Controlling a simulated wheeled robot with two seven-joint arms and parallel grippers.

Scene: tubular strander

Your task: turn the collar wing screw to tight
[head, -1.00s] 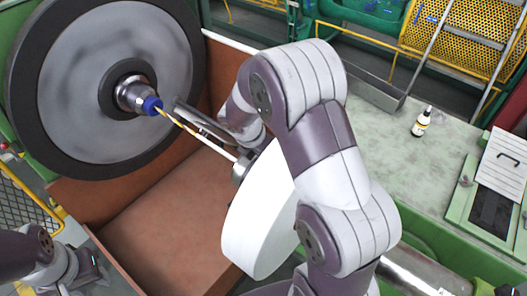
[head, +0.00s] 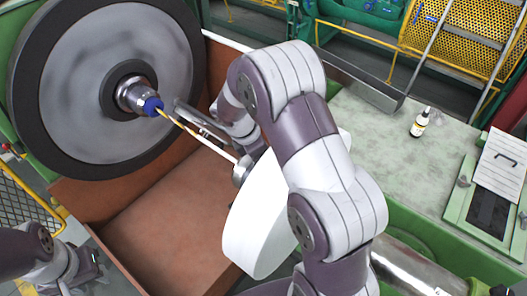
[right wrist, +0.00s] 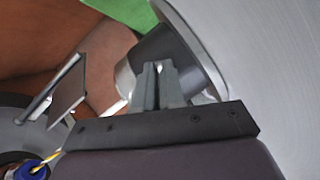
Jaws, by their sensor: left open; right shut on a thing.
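The grey collar (head: 241,172) sits on the shaft at the hub of the white spool (head: 262,222). It also shows in the right wrist view (right wrist: 165,62) as a dark cylinder with a silver rim. My right gripper (right wrist: 158,82) is at the collar, its two fingers close together. It is shut on the wing screw, which is mostly hidden between the fingers, so its angle cannot be read. In the head view the right arm hides the fingertips. My left gripper (head: 88,270) is open and empty at the lower left, away from the collar.
A yellow-and-white strand runs from the blue nozzle (head: 153,106) on the large grey disc (head: 75,75) to the spool. A flat metal plate (right wrist: 68,95) is left of my right fingers. A brown trough (head: 160,215) lies below. A bottle (head: 420,122) stands on the green bench.

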